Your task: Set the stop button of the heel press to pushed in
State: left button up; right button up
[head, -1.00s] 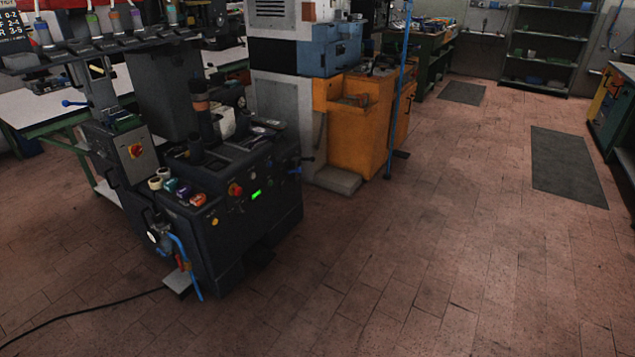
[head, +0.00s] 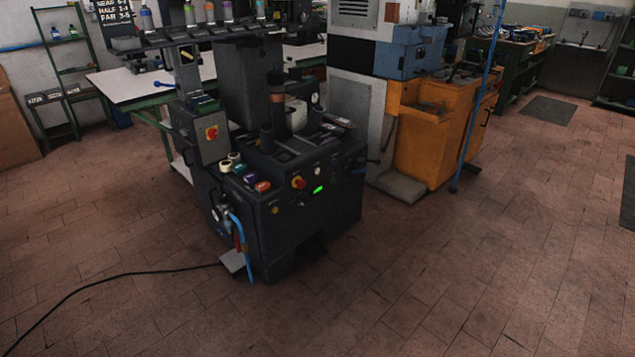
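The heel press (head: 318,222) is a dark machine standing on the tiled floor left of the picture's middle. A red round button with a bit of yellow around it, which looks like the stop button (head: 298,182), sits on its front near the top edge. It is left of a glowing green display (head: 318,190). It is too small to tell whether the button is in or out. A red and yellow switch (head: 211,133) is on a grey box at the machine's left. Neither of my grippers is in view.
Several coloured round items (head: 240,172) sit on the press's left top. A blue hose (head: 240,235), a foot pedal (head: 233,261) and a black cable (head: 120,277) are at its lower left. An orange cabinet (head: 430,150) stands right behind. The floor in front is clear.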

aim_at(300, 184)
jog(key=i+l+u, duration=0.35)
jog(key=i+l, duration=1.55)
